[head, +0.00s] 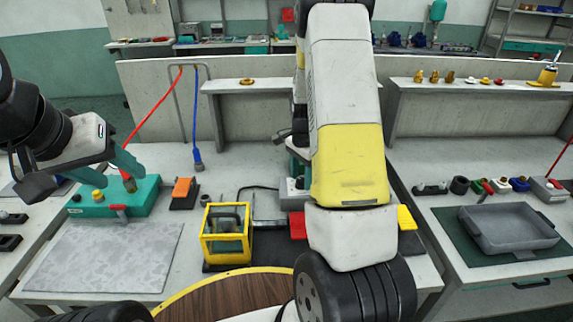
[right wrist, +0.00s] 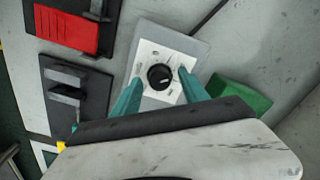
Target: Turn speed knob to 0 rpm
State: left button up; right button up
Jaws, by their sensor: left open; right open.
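The speed knob (right wrist: 160,77) is a round black dial on a white plate, on top of a grey box (right wrist: 203,49). My right gripper (right wrist: 161,79) is open, with one teal finger on each side of the knob in the right wrist view. Whether the fingers touch the knob I cannot tell. In the head view my right arm hides the knob, and only part of the grey box (head: 289,196) shows.
A yellow-framed cage (head: 227,236) stands left of my right arm. A red block (right wrist: 66,30), a dark bracket (right wrist: 70,95) and a green block (right wrist: 240,95) lie near the grey box. An orange rocker (head: 183,190) is further left. A grey tray (head: 508,229) is at the right.

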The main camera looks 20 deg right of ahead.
jog(key=shift+c, duration=0.4)
grip_shut()
jog(key=shift+n, duration=0.4)
jog(key=n, duration=0.2)
jog(key=shift+n, duration=0.4)
jog(key=n, duration=0.4)
jog(key=shift+n, duration=0.3)
jog(key=n, duration=0.4)
jog(key=shift+r+n, duration=0.1)
jog(key=shift+n, duration=1.7)
